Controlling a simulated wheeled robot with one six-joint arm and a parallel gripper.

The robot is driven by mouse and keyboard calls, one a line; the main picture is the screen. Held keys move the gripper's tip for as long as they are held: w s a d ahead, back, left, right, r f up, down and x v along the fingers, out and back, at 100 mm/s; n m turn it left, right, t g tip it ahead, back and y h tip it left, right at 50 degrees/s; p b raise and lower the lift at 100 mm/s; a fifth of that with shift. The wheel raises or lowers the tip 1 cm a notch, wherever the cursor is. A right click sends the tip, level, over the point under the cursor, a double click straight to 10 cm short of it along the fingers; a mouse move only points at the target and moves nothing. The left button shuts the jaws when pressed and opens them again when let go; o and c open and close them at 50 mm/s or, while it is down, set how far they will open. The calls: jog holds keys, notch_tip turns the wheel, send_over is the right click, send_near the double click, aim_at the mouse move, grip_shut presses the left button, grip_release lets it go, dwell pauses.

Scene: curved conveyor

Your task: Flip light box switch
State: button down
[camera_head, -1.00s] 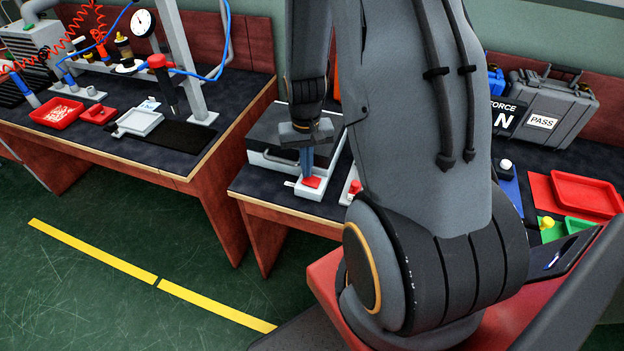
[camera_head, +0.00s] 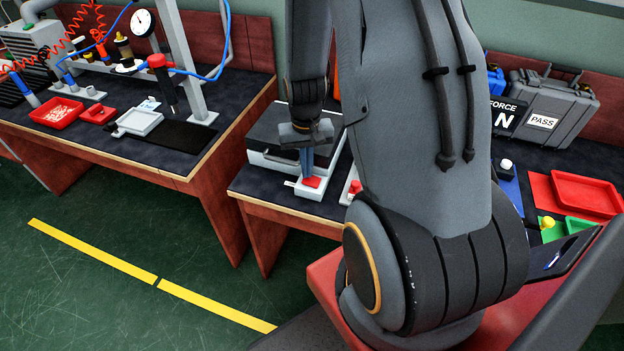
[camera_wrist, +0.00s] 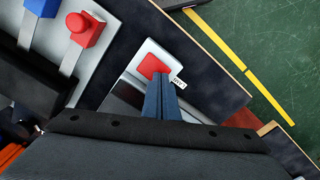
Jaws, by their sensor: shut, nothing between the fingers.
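The light box (camera_head: 262,150) is a grey-white case with a dark top on the middle bench. A white switch housing with a red rocker switch (camera_head: 312,182) sits at its front; the switch also shows in the wrist view (camera_wrist: 152,66). My gripper (camera_head: 306,170) points down with its blue-grey fingers together and empty. Its fingertips are right at the red switch; in the wrist view the fingers (camera_wrist: 160,95) overlap its lower edge. I cannot tell whether they touch it. A small label (camera_wrist: 179,83) lies beside the switch.
Red trays (camera_head: 585,193) and a grey case (camera_head: 552,110) are at right. The bench's front edge is close by.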

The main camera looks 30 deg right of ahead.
jog(key=shift+f+b, duration=0.3)
jog(key=shift+f, duration=0.3)
jog(key=shift+r, duration=0.1)
dwell(0.3)
notch_tip(320, 180, up, 7)
jog(key=p, duration=0.5)
jog(key=shift+p, duration=0.3)
dwell(0.4)
jog(key=s+a+r+n+b, duration=0.2)
jog(key=s+a+r, duration=0.2)
jog(key=a+r, duration=0.1)
jog(key=s+a+r+n+t+b, duration=0.1)
jog(key=s+a+r+n+b, duration=0.1)
jog(key=a+r, duration=0.3)
jog(key=s+a+b, duration=0.1)
jog(key=a, duration=0.2)
jog(key=shift+s+r+b, duration=0.25)
jog(key=shift+s+b, duration=0.1)
dwell(0.3)
